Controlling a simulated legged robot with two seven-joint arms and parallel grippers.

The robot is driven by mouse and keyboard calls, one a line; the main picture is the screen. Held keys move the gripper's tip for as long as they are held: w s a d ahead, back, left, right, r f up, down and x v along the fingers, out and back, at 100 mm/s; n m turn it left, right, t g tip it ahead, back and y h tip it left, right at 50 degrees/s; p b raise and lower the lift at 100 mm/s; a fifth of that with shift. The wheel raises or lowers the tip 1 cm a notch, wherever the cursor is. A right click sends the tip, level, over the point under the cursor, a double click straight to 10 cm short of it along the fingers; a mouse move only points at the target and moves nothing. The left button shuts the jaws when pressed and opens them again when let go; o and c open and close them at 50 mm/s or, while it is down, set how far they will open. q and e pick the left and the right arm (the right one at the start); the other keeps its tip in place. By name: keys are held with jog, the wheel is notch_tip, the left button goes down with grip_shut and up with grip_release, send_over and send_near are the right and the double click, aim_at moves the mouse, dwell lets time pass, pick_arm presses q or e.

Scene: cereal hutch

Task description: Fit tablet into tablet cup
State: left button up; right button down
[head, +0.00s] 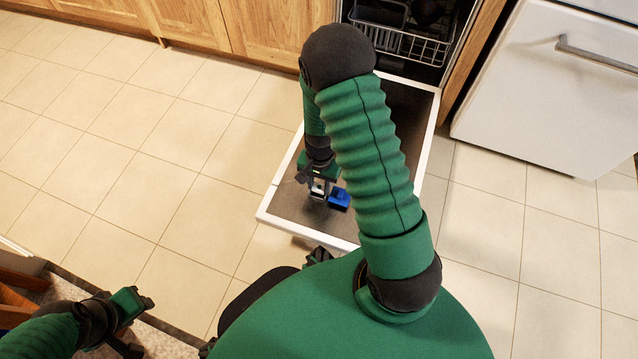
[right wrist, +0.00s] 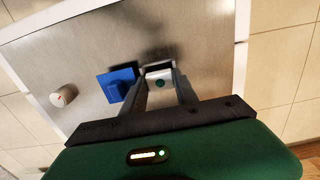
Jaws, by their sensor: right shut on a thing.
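In the right wrist view the tablet is over or at a dark recess (right wrist: 154,56) in the dishwasher door's inner face, which looks like the tablet cup. I cannot tell whether the tablet touches it. A blue flap (right wrist: 117,83) stands just left of the fingers. It also shows in the head view (head: 339,199), right of my right gripper (head: 318,190). My left gripper (head: 140,325) is at the lower left, away from the door; its jaw opening is unclear.
The open dishwasher door (head: 270,216) lies flat below my right arm. A round white knob (right wrist: 63,96) sits left of the blue flap. A wire rack (head: 410,42) is inside the dishwasher. A white appliance (head: 545,85) stands at right. The tiled floor at left is clear.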

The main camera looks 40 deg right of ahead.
jog(key=shift+s+a+f, duration=0.2)
jog(key=shift+f, duration=0.15)
dwell(0.7)
jog(key=c, duration=1.1)
grip_release()
jog(key=shift+o, duration=1.2)
jog(key=shift+s, duration=0.1)
notch_tip(320, 180, up, 17)
jog(key=p, duration=1.1)
jog(key=shift+w+d, duration=0.3)
jog(key=shift+w, duration=0.15)
